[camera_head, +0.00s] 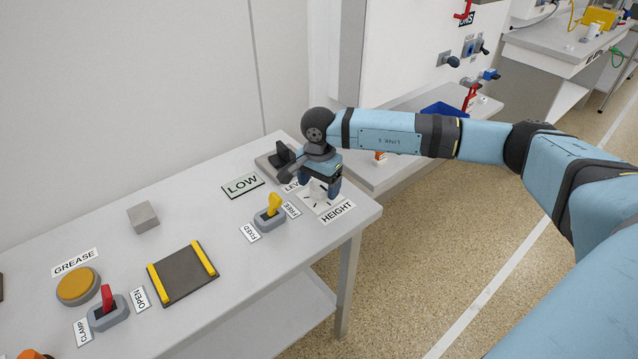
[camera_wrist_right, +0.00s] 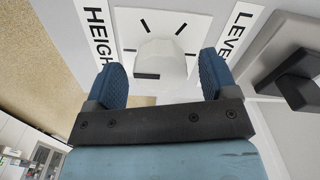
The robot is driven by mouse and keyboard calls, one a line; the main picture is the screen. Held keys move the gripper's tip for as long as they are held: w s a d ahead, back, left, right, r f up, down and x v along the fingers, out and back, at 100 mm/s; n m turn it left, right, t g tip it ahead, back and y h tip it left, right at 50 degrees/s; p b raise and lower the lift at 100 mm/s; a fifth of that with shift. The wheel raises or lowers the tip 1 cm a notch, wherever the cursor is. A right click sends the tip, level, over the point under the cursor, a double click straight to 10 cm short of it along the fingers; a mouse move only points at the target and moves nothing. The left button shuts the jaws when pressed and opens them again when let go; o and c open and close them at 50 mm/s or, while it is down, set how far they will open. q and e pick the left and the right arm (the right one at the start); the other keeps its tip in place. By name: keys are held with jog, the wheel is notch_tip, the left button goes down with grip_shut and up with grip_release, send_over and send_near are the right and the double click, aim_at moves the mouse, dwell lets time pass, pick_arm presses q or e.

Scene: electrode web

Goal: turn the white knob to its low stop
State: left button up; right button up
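The white knob (camera_wrist_right: 158,57) sits on a white dial plate (camera_wrist_right: 128,24) with black tick marks, between the HEIGHT and LEVEL labels. Its dark pointer mark shows on its near face in the right wrist view. In the head view the knob (camera_head: 317,190) is partly hidden under my right gripper (camera_head: 322,190), near the table's right end. My right gripper (camera_wrist_right: 162,75) is open, with one blue finger on each side of the knob and a visible gap to each. I cannot tell how deep the fingers reach. My left gripper is not in view.
A yellow toggle (camera_head: 274,204) between FIXED and FREE labels stands close to the left of the dial. A dark lever device (camera_head: 281,156) stands just behind it.

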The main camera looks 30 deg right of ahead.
aim_at(319, 186)
notch_tip(319, 186, up, 14)
jog(key=p, duration=0.1)
dwell(0.5)
jog(key=shift+f, duration=0.2)
dwell(0.3)
